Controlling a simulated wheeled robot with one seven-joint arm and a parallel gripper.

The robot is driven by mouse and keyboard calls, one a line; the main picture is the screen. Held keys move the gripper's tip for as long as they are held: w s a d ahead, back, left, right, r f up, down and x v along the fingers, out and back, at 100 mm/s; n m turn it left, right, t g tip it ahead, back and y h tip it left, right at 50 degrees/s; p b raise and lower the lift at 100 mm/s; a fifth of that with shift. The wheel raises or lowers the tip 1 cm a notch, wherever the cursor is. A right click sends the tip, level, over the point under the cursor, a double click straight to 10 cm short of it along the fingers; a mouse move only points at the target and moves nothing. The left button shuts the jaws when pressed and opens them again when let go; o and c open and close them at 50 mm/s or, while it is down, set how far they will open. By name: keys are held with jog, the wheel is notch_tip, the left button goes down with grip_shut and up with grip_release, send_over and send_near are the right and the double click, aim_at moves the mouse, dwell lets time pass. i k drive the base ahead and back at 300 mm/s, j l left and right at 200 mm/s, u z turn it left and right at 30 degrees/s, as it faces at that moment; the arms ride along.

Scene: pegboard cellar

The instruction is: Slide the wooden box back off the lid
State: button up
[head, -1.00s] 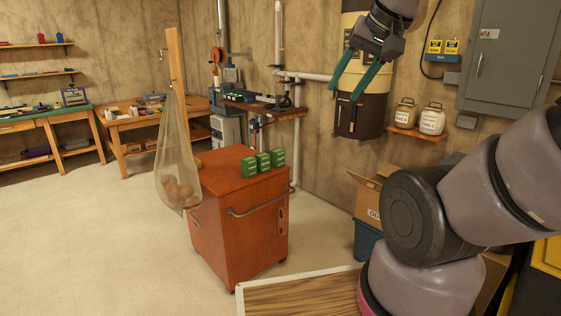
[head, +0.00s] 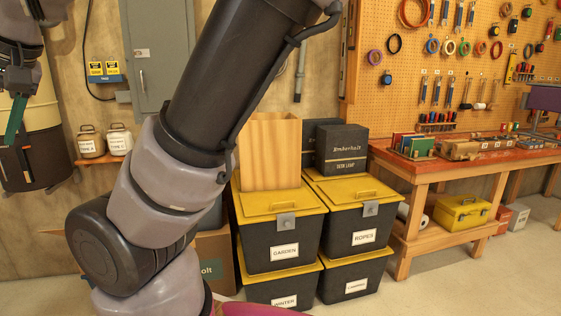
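The wooden box (head: 268,150) is a tall, pale, striped-grain box. It stands upright toward the back of the yellow lid (head: 283,206) of the bin labelled GARDEN (head: 270,240). My gripper (head: 8,125) is at the far left edge, partly cut off, high in front of a dark cylinder and well away from the box. One green finger shows with nothing against it; the other is out of frame, and the gripper looks open and empty.
A ROPES bin (head: 365,226) stands right beside, with a black Emberholt box (head: 343,150) on its lid; another dark box is behind. Further bins sit below. A workbench (head: 440,172) is at right, a grey electrical cabinet (head: 155,60) at left. Bare floor lies in front.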

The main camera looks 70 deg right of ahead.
aim_at(270, 143)
jog(key=i+z, duration=0.2)
jog(key=z, duration=2.1)
jog(key=i+u, duration=0.2)
jog(key=i, duration=0.3)
jog(key=i+l+u, duration=0.2)
jog(key=i, duration=0.3)
